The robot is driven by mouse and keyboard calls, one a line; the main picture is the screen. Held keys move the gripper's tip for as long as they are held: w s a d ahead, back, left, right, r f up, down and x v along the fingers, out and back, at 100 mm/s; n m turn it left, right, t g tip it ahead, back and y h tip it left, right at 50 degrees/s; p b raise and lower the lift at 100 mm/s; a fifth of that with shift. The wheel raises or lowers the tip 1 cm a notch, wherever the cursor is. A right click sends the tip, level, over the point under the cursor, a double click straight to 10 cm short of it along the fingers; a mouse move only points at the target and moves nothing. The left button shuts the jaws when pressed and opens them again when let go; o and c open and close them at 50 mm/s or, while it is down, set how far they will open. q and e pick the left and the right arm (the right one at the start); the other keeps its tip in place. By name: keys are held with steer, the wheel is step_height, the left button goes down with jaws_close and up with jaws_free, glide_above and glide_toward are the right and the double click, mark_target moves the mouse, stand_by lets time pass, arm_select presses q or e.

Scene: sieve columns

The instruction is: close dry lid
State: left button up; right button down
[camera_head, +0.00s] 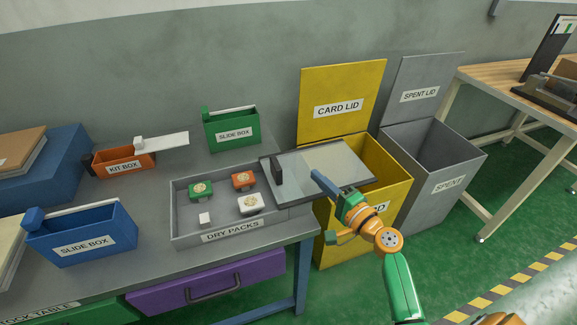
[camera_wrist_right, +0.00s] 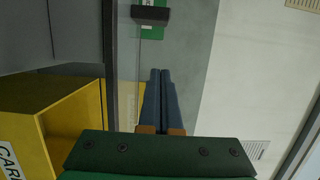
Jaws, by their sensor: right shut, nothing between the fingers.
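The dry packs tray (camera_head: 180,212) is a grey open box on the table, with several small packs in it. Its lid (camera_head: 345,158) is a clear grey-framed panel with a dark upright handle (camera_head: 277,170) at its left end. The lid lies to the right of the packs, covers only the tray's right end and reaches out over the yellow bin. My right gripper (camera_head: 320,178) is shut and empty, with its blue fingers over the lid, right of the handle. In the right wrist view the shut fingers (camera_wrist_right: 160,78) point toward the dark handle (camera_wrist_right: 151,15). My left gripper is out of view.
The yellow card bin (camera_head: 393,190) and grey spent bin (camera_head: 455,165) stand open at the right. A green slide box (camera_head: 232,132), an orange kit box (camera_head: 122,163) and a blue slide box (camera_head: 85,240) stand around the tray. A purple drawer (camera_head: 165,300) is below.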

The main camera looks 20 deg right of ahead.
mark_target(305, 179)
steer(key=w, duration=0.3)
steer(key=w+a, duration=0.1)
steer(key=w, duration=0.1)
steer(key=shift+w, duration=0.35)
steer(key=a, duration=0.1)
steer(key=a+p, duration=0.1)
steer(key=a, duration=0.1)
steer(key=shift+w+a+r, duration=0.1)
steer(key=shift+w+a, duration=0.15)
steer(key=shift+w, duration=0.05)
steer(key=shift+s+a, duration=0.1)
steer(key=shift+a, duration=0.2)
